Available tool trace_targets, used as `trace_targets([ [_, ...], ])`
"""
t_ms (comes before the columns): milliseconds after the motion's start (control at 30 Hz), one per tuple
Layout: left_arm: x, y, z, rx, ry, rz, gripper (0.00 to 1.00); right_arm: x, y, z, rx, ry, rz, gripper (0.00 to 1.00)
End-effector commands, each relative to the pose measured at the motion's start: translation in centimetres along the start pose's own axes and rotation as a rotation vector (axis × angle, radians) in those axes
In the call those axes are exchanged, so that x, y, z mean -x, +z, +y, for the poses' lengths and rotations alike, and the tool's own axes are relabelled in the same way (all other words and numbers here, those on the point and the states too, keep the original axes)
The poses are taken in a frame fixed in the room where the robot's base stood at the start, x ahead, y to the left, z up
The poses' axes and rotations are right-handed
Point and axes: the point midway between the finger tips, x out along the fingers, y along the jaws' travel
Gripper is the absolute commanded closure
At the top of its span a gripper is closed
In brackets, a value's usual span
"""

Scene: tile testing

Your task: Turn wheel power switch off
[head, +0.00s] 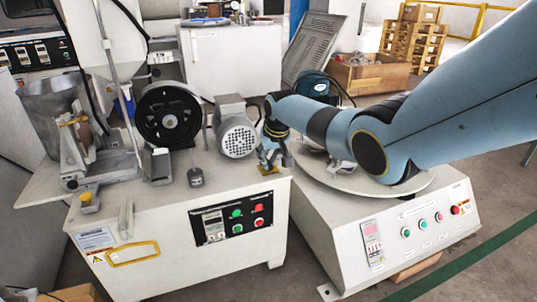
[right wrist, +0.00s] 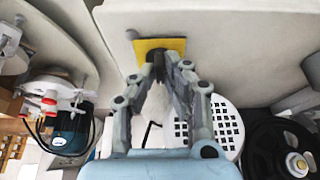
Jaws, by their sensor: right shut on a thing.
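The wheel power switch shows in the right wrist view as a yellow square plate (right wrist: 177,44) with a dark knob (right wrist: 158,65) in its middle. In the head view only a bit of the yellow plate (head: 268,171) shows, at the right end of the wheel machine's top. My right gripper (head: 269,160) is over it, pointing down. In the right wrist view the fingers of my right gripper (right wrist: 160,76) close in on the dark knob and are shut on it. They hide part of the knob, so I cannot tell its turn. My left gripper is not in view.
The wheel machine (head: 180,272) carries a black wheel (head: 169,113), a grey motor (head: 237,136) close to my gripper, and a front button panel (head: 238,217). To its right stands a second machine (head: 335,250) with a round table (head: 420,185) under my right arm.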

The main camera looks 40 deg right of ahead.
Motion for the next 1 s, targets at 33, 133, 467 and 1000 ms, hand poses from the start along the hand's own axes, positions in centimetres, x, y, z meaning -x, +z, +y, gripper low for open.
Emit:
trace_targets([
  [33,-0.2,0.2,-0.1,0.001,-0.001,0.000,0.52,0.1,-0.1,0.1,0.039,-0.016,0.000,1.00],
  [133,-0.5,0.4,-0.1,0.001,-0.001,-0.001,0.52,0.0,0.0,0.2,0.127,-0.053,0.000,1.00],
  [467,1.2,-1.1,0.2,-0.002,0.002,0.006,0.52,-0.3,0.1,0.4,0.409,-0.169,-0.002,1.00],
  [1000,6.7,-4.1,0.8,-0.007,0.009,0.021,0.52,-0.3,-0.1,0.5,0.698,-0.289,-0.002,1.00],
])
